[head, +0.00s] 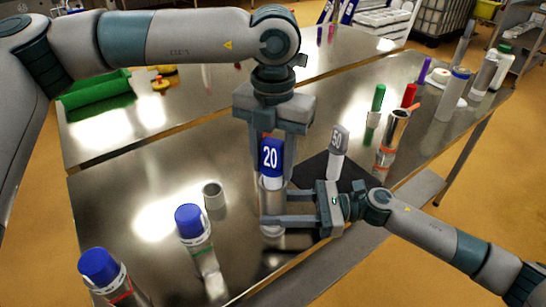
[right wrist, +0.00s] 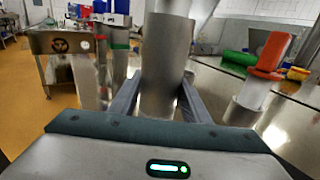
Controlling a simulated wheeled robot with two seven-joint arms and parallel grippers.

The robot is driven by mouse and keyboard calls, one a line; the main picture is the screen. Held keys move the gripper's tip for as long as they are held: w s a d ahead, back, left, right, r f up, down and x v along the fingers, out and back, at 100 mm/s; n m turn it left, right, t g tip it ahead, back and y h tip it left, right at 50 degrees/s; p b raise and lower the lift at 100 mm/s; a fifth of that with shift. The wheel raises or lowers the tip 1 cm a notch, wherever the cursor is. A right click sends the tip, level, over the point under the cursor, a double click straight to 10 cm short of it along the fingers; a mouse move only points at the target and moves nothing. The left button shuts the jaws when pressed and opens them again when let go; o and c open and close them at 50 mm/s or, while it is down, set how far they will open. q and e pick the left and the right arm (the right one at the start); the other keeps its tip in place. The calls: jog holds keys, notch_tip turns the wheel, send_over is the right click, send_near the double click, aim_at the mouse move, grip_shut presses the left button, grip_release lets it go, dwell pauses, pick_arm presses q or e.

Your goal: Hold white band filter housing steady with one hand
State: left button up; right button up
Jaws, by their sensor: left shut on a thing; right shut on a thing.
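The metal filter housing (head: 272,231) stands upright on the steel table, with a pale section near its top; whether this is its white band is hard to tell. My right gripper (head: 268,207) comes in from the right and is shut around its lower body; the right wrist view shows the metal cylinder (right wrist: 165,65) between the fingers. My left gripper (head: 271,170) points down from above and is shut on a blue piece marked 20 (head: 270,157) at the top of the housing. How far the blue piece sits in the housing is hidden.
Blue-capped housings with a green band (head: 193,228) and a red band (head: 103,270) stand at left. A small grey cup (head: 213,195) stands nearby. A grey piece marked 50 (head: 338,145) stands near a black mat (head: 313,170). More cylinders stand at right. A green tray (head: 95,90) lies behind.

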pick_arm(q)
jog(key=shift+f, duration=1.05)
jog(key=o, duration=1.1)
jog(key=shift+o, duration=0.2)
notch_tip(320, 180, up, 12)
jog(key=shift+f, duration=0.1)
dwell(0.7)
pick_arm(e)
jog(key=o, duration=1.4)
jog(key=shift+c, duration=0.2)
jog(key=d, duration=1.2)
